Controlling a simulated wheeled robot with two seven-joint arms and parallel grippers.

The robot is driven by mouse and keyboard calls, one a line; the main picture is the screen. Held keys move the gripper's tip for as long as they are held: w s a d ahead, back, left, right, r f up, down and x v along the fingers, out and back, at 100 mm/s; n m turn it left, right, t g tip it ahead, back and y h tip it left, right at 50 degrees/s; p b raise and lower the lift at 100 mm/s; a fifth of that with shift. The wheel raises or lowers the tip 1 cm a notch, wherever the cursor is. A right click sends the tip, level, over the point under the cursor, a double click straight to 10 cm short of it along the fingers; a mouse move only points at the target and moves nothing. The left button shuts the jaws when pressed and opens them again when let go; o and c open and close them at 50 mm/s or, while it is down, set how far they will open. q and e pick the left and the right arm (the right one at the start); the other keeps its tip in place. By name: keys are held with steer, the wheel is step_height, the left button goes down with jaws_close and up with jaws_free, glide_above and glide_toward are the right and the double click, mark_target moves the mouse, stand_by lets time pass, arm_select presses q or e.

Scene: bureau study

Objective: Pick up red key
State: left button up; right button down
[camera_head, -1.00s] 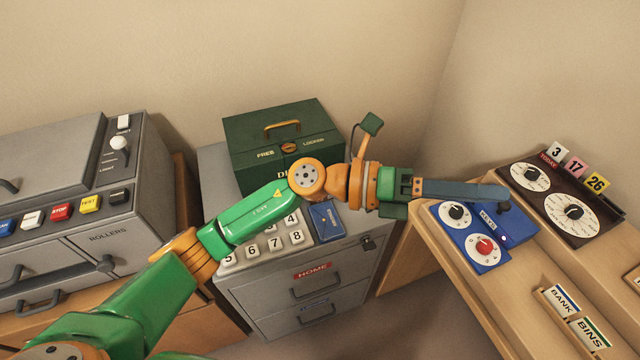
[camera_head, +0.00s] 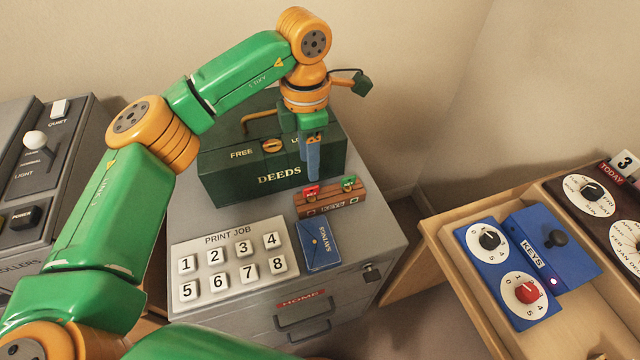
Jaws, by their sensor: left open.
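A red key (camera_head: 311,193) stands in the left part of a small brown wooden key rack (camera_head: 331,204) on top of the grey cabinet, in front of the green deeds box. A green key (camera_head: 349,183) stands in the right part of the same rack. My left gripper (camera_head: 313,177) points down just above and behind the red key. Its jaws are open, and only one blue-grey finger shows clearly. I cannot tell whether the fingers touch the key. My right gripper is not in view.
The green deeds box (camera_head: 222,177) stands close behind the rack. A print job keypad (camera_head: 205,252) and a blue savings booklet (camera_head: 319,246) lie in front. A blue keys box (camera_head: 565,250) with dials is on the wooden desk at right, beyond a gap.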

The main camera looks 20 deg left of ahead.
mark_target(311, 187)
arm_select(q)
steer(key=shift+s+f+b, duration=0.15)
steer(key=shift+f+b, duration=0.25)
steer(key=shift+f, duration=0.2)
step_height(311, 187, down, 7)
steer(key=shift+s+d+p, duration=0.1)
steer(key=shift+d+p, duration=0.05)
steer(key=shift+p, duration=0.5)
jaws_close()
